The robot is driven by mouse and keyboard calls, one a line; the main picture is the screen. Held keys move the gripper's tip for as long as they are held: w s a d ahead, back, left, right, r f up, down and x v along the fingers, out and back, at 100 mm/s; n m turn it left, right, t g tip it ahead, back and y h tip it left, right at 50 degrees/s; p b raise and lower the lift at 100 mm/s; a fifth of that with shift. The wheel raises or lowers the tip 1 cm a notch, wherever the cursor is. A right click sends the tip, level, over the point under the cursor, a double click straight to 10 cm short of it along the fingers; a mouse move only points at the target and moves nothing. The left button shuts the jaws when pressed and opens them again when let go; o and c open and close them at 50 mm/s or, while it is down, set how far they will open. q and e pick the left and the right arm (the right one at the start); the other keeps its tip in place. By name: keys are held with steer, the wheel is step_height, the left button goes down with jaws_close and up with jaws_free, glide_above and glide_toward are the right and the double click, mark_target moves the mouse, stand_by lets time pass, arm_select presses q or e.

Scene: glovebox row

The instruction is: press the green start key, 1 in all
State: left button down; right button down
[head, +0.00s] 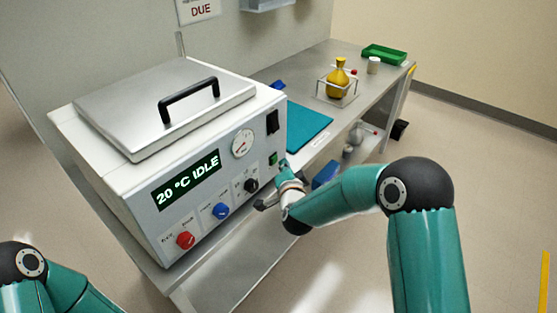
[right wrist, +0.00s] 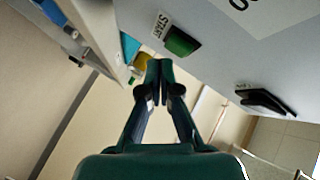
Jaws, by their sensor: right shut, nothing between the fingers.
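The green start key (head: 273,158) sits on the front panel of a white bench machine (head: 105,190), near the panel's right edge. In the right wrist view the green key (right wrist: 182,42) shows beside a START label (right wrist: 161,25). My right gripper (right wrist: 160,64) is shut and empty, its tips just short of the key in that picture; I cannot tell whether they touch the panel. In the head view my right gripper (head: 282,165) is close below and right of the key. The display (head: 187,180) reads 20 °C IDLE. My left gripper is out of view.
The panel also has a red knob (head: 186,240), a blue knob (head: 221,210), a black knob (head: 251,186), a gauge (head: 242,143) and a black switch (head: 272,121). A teal mat (head: 305,124) and a racked yellow flask (head: 338,80) are on the bench to the right.

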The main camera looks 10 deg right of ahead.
stand_by(0.8)
steer(key=shift+w+a+b, duration=0.25)
steer(key=shift+w+b, duration=0.05)
steer(key=shift+w+a, duration=0.3)
steer(key=shift+w, duration=0.05)
stand_by(0.8)
steer(key=shift+s+d+b, duration=0.1)
steer(key=shift+s+b, duration=0.05)
steer(key=shift+b, duration=0.25)
steer(key=shift+s+d+b, duration=0.45)
steer(key=shift+s, duration=0.15)
